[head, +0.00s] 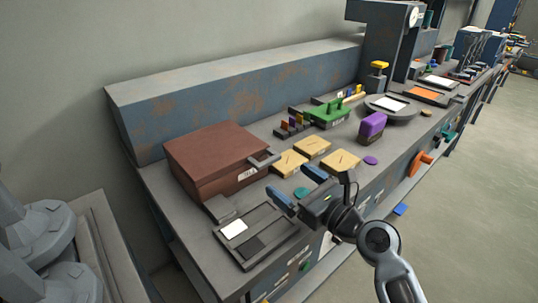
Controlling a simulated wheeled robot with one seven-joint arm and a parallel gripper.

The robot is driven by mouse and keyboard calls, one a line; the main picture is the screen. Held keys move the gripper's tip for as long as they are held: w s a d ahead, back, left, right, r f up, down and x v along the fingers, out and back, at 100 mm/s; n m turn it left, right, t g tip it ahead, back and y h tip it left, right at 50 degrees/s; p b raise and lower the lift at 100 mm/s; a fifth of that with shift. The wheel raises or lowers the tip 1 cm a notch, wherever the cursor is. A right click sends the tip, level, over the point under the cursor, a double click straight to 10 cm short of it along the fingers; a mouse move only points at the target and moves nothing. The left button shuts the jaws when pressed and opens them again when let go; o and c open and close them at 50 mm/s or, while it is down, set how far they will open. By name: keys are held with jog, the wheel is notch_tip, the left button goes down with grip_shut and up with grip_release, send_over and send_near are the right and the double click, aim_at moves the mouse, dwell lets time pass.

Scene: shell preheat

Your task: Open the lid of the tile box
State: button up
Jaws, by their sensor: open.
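A reddish-brown box (215,160) stands on the grey bench at the left, against the back ledge. Its lid looks closed. A grey handle (263,158) sticks out from its right side, and a small white label (247,173) is on its front. I take it to be the tile box, though the label is too small to read. My gripper (292,187) is open and empty, in front of and to the right of the box, apart from it. Its two blue fingers point left, toward the box's front.
A dark tray (268,241) with a white tile (234,229) lies in front of the box. Several yellow tiles (312,145) lie right of it. A green block (327,115), a purple block (372,124) and a round plate (408,112) stand farther along the bench.

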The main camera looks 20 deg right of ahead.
aim_at(270, 161)
jog(key=shift+w+r+m, duration=0.15)
jog(key=shift+w+r, duration=0.05)
jog(key=shift+w, duration=0.35)
jog(key=shift+w+r+m, duration=0.15)
jog(key=shift+w, duration=0.4)
jog(key=x, duration=0.7)
jog(key=shift+w+a, duration=0.1)
jog(key=shift+a, duration=0.05)
jog(key=shift+c, duration=0.3)
